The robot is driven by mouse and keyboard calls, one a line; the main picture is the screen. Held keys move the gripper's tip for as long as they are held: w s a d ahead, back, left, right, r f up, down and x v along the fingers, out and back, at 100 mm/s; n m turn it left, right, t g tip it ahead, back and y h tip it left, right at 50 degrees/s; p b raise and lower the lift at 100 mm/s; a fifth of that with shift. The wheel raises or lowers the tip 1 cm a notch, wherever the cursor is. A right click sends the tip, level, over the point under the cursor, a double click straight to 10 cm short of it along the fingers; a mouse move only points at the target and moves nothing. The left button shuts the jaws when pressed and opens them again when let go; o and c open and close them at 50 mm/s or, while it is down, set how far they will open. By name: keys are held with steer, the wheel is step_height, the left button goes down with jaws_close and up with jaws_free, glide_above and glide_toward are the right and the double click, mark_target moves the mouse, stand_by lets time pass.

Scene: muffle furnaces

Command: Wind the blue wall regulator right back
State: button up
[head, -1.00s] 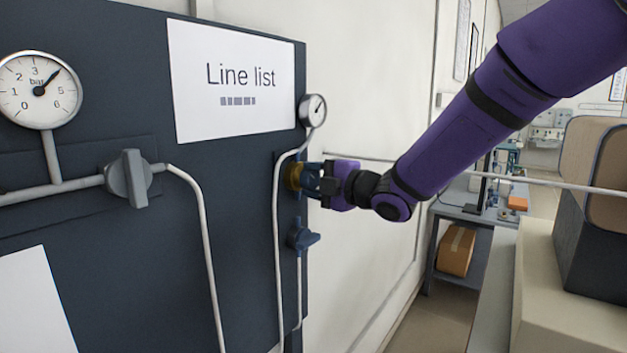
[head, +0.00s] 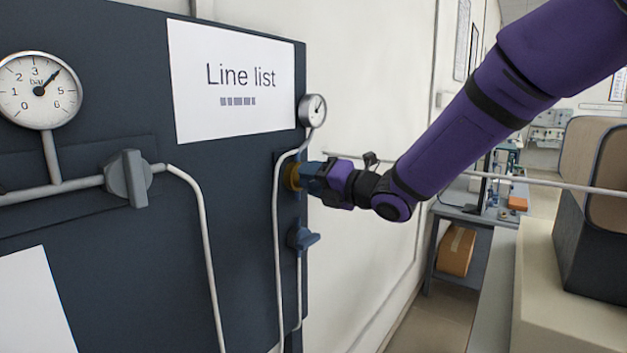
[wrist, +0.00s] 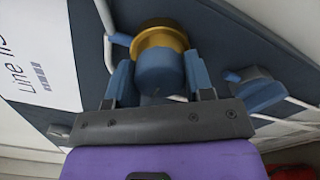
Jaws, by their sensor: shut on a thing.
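The blue regulator knob (wrist: 159,72) with its brass collar (wrist: 160,38) is on the dark panel (head: 120,240). My gripper (head: 312,177) reaches it from the right in the head view, and my arm extends to the upper right. In the wrist view my gripper (wrist: 158,80) has its blue fingers on either side of the knob, shut on it. In the head view the knob is mostly hidden by the fingers, and the brass collar (head: 291,176) shows just left of them. A small round gauge (head: 312,110) sits above the regulator.
A blue valve handle (head: 302,238) is just below the regulator; it also shows in the wrist view (wrist: 258,90). A thin pipe (head: 277,230) runs down close to the left. A larger gauge (head: 40,90) and grey valve (head: 128,179) are further left. A bench (head: 470,212) stands behind.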

steer(key=shift+f, duration=0.1)
stand_by(0.4)
steer(key=o, duration=0.9)
steer(key=shift+o, duration=0.2)
steer(key=shift+s+d, duration=0.1)
steer(key=v, duration=1)
steer(key=shift+s+d, duration=0.2)
steer(key=shift+d, duration=0.05)
